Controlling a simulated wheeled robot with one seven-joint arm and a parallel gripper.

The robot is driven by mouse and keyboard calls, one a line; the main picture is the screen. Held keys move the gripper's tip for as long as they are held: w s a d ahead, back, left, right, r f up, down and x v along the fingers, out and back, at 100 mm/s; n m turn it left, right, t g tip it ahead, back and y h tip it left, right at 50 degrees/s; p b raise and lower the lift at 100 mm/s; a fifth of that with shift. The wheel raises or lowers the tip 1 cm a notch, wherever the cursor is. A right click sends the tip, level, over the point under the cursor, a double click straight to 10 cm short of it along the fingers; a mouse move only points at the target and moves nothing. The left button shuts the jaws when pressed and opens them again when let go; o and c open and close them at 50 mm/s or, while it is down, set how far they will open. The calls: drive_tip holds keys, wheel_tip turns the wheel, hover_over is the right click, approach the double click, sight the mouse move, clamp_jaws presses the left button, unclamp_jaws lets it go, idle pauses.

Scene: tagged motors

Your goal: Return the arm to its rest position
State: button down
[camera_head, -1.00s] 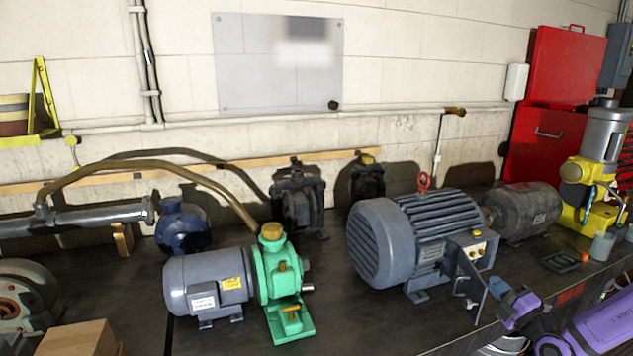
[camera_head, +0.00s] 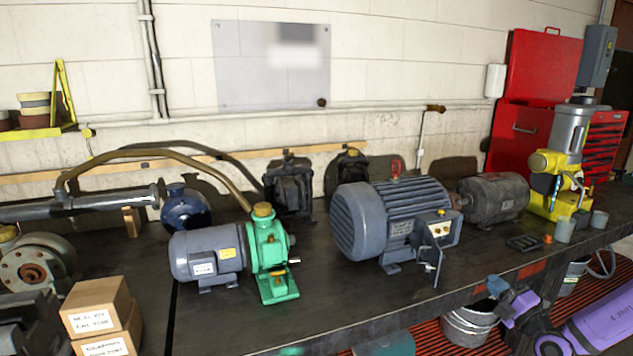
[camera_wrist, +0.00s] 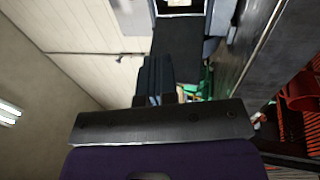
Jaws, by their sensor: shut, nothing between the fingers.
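My purple arm (camera_head: 605,322) shows at the lower right of the head view, folded low in front of the bench's front edge. I cannot make out its fingertips clearly there. In the wrist view, my gripper (camera_wrist: 154,101) is shut and empty, beyond a dark metal bar and the purple hand. It is apart from the motors. A large blue-grey motor (camera_head: 365,222) with a red lifting eye stands on the dark bench (camera_head: 345,300). A smaller grey motor (camera_head: 205,254) with a yellow tag and a white tag is joined to a green pump (camera_head: 268,252).
A dark grey motor (camera_head: 494,198) and a yellow-based machine (camera_head: 553,180) stand at the bench's right. Labelled cardboard boxes (camera_head: 98,308) are at the front left. A metal bucket (camera_head: 468,328) stands on the floor below the bench, near my arm. A red tool cabinet (camera_head: 540,70) is behind.

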drive_tip(key=s+a+r+n+g+y, duration=0.3)
drive_tip(key=s+a+r+n+g, duration=0.45)
drive_tip(key=n, duration=0.75)
drive_tip(key=s+a+r+n+g+y, duration=0.2)
drive_tip(key=s+a+r+n+g, duration=0.3)
drive_tip(key=a+r+n+g, duration=0.55)
drive_tip(key=s+d+r+n+t+h, duration=0.2)
drive_tip(key=s+r+n+h, duration=0.4)
drive_tip(key=s+n, duration=0.3)
drive_tip(key=s+d+r+n+t+h, duration=0.2)
drive_tip(key=s+r+n+h, duration=0.4)
drive_tip(key=n, duration=0.8)
drive_tip(key=s, duration=0.3)
drive_tip(key=shift+s+r+n+h, duration=0.2)
drive_tip(key=shift+s+n+h, duration=0.1)
drive_tip(key=shift+n+h, duration=0.1)
